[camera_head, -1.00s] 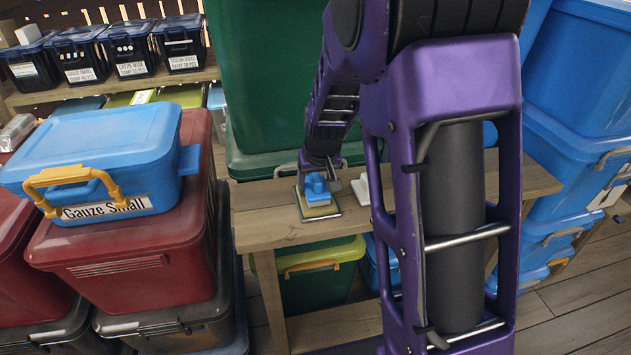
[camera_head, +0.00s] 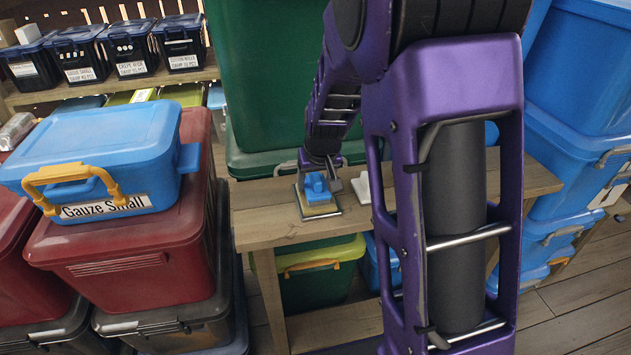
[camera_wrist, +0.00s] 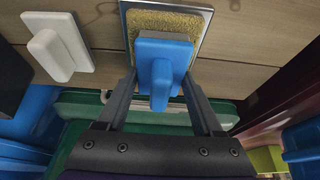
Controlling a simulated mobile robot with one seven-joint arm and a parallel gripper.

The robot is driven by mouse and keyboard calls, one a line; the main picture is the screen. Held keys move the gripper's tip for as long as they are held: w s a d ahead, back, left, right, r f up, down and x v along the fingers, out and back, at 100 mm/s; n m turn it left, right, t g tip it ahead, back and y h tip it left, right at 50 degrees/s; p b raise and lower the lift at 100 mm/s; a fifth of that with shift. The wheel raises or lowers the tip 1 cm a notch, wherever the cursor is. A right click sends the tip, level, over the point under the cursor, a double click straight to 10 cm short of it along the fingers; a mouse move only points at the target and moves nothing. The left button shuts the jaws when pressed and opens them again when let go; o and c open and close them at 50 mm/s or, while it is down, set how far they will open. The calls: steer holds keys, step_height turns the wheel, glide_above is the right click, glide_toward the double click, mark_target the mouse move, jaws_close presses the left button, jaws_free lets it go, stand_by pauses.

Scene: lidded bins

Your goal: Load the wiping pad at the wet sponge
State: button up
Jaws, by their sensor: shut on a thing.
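The wiping pad is a blue block with a raised blue grip and a grey layer beneath; it shows in the wrist view (camera_wrist: 162,72) and the head view (camera_head: 317,188). The wet sponge is a yellow, rough slab in a shallow metal-edged tray, in the wrist view (camera_wrist: 194,24) and the head view (camera_head: 320,210). The pad is over the sponge and appears to rest on it, though the contact is partly hidden. My gripper (camera_wrist: 160,78) is shut on the pad, one finger on each side; it also shows in the head view (camera_head: 319,172).
A white block with a raised grip (camera_wrist: 60,46) lies beside the tray on the wooden bench (camera_head: 265,215). A tall green bin (camera_head: 265,80) stands behind the bench. Blue bins (camera_head: 580,80) are stacked at right; a blue "Gauze Small" box (camera_head: 95,150) sits on a red bin at left.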

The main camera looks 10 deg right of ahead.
mark_target(316, 174)
stand_by(0.5)
steer(key=shift+r+p, duration=2.6)
steer(key=shift+r, duration=0.9)
steer(key=shift+f, duration=0.1)
